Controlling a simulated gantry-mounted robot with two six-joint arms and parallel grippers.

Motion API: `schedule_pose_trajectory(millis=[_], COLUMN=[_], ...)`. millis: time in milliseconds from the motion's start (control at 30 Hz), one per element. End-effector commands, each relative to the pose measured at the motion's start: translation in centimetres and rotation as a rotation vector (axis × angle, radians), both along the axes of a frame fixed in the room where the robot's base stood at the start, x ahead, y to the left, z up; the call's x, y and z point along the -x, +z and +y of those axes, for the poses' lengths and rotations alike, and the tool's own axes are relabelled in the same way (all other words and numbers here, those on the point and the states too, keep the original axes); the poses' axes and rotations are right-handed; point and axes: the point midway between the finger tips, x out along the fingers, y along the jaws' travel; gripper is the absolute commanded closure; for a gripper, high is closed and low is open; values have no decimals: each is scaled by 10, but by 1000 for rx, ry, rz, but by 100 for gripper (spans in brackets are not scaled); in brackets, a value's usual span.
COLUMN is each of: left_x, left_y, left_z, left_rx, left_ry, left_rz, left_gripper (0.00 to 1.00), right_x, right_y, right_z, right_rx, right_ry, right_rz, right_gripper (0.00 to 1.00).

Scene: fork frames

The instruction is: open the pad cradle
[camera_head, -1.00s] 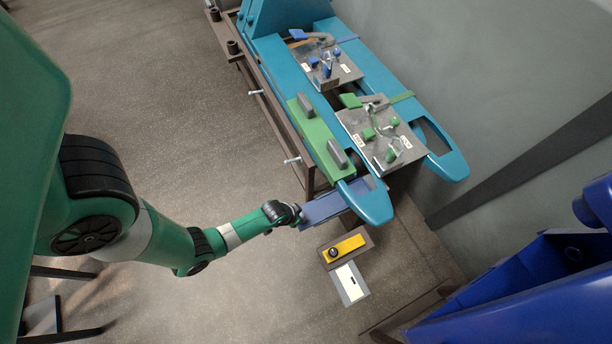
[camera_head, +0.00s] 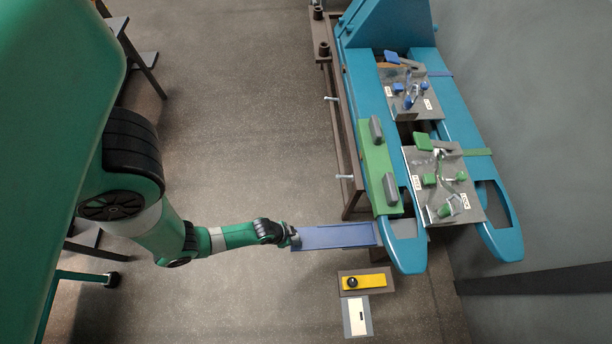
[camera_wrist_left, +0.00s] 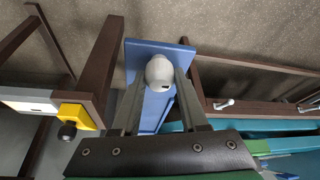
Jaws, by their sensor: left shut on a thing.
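The pad cradle looks to be the long blue tray (camera_head: 335,237), which sticks out to the left from the near end of the teal fork frame (camera_head: 405,255). In the left wrist view the blue tray (camera_wrist_left: 158,48) has an upright end plate with a rounded white knob (camera_wrist_left: 159,70) on it. My left gripper (camera_head: 294,238) is at the tray's left end. In the wrist view its fingers (camera_wrist_left: 157,82) are shut on the knob, one on each side. The tray's far end is hidden at the fork. My right gripper is not in view.
A yellow block with a black knob (camera_head: 365,282) and a white plate (camera_head: 357,317) lie just below the tray. A green pad holder (camera_head: 377,155) and metal plates with green (camera_head: 443,190) and blue (camera_head: 411,95) clamps sit on the fork. Open floor lies to the left.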

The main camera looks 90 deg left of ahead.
Motion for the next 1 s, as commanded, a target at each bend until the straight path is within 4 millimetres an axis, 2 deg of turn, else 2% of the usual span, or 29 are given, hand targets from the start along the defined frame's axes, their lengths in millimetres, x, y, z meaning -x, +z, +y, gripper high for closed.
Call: schedule_pose_trajectory(millis=[67,100,233,500,600,667,1000], left_x=[-1,-1,-1,0,2,5,33], left_y=[0,0,0,0,7,15,88], left_z=[0,0,0,0,0,-1,-9], left_rx=[-1,-1,-1,-1,0,0,-1], left_ry=[-1,-1,-1,-1,-1,-1,0], left_rz=[-3,-3,-2,-1,0,0,-1], left_gripper=[100,50,26,26,26,26,26], right_x=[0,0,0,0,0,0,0], right_y=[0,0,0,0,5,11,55], right_z=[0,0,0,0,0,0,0], right_rx=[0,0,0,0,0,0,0], right_ry=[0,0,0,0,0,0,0], right_rz=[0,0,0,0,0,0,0], right_gripper=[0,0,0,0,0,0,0])
